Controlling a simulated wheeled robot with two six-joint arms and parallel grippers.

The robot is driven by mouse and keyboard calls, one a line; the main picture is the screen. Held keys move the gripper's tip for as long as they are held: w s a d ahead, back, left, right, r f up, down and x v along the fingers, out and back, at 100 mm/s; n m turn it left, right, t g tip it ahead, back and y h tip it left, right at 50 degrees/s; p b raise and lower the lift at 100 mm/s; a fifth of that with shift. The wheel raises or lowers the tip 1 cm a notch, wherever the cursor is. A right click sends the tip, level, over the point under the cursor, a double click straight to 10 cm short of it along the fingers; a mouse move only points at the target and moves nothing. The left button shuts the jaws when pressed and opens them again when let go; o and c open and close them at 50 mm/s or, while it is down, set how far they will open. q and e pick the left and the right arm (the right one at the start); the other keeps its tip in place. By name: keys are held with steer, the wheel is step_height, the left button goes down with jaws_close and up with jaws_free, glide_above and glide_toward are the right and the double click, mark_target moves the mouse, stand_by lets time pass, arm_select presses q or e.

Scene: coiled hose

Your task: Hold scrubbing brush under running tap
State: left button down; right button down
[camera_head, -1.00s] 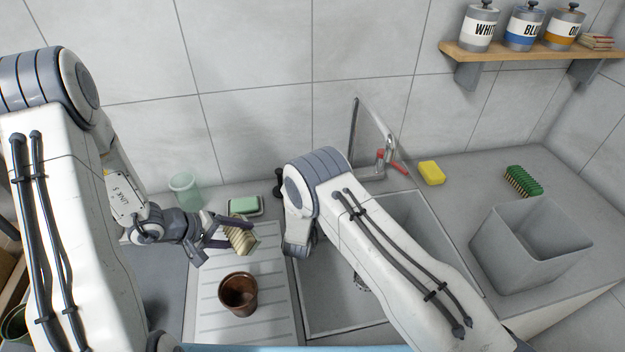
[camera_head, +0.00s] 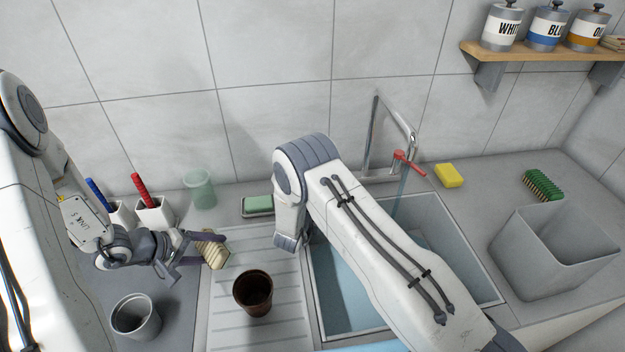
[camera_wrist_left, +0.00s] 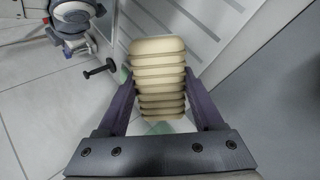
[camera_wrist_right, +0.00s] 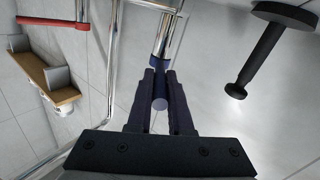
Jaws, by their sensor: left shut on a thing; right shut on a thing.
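My left gripper (camera_head: 205,248) is shut on the scrubbing brush (camera_head: 217,256), a beige block with several ribbed rows. It holds the brush above the drainboard, left of the sink and away from the water. The brush also fills the space between the fingers in the left wrist view (camera_wrist_left: 158,75). The chrome tap (camera_head: 411,137) stands behind the sink, and a stream of water (camera_head: 400,192) falls from it. My right gripper (camera_wrist_right: 159,75) is shut on a bluish round-ended tap handle (camera_wrist_right: 160,103); in the head view my right arm hides it.
A brown cup (camera_head: 253,293) stands on the drainboard (camera_head: 228,318) near the brush. The sink (camera_head: 345,295) looks bluish inside. A red lever (camera_head: 407,158), yellow sponge (camera_head: 448,175), green-bristled brush (camera_head: 543,186) and grey bin (camera_head: 555,255) are on the right. My right arm crosses the sink.

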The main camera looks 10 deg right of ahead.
mark_target(209, 247)
steer(key=shift+r, duration=0.1)
steer(key=c, duration=0.8)
jaws_free()
steer(key=shift+c, duration=0.2)
arm_select(q)
step_height(209, 247, up, 4)
steer(key=p, duration=0.3)
steer(key=shift+f+p, duration=0.2)
steer(key=shift+p, duration=0.15)
arm_select(e)
steer(key=r, duration=0.5)
steer(key=shift+s+d+r, duration=0.1)
steer(key=shift+s+d, duration=0.05)
steer(key=shift+d, duration=0.05)
arm_select(q)
step_height(209, 247, up, 6)
steer(key=p, duration=0.6)
arm_select(e)
steer(key=s+d+r, duration=0.5)
steer(key=s+d, duration=0.2)
steer(key=d, duration=0.1)
steer(key=shift+d+r, duration=0.35)
steer(key=shift+a, duration=0.1)
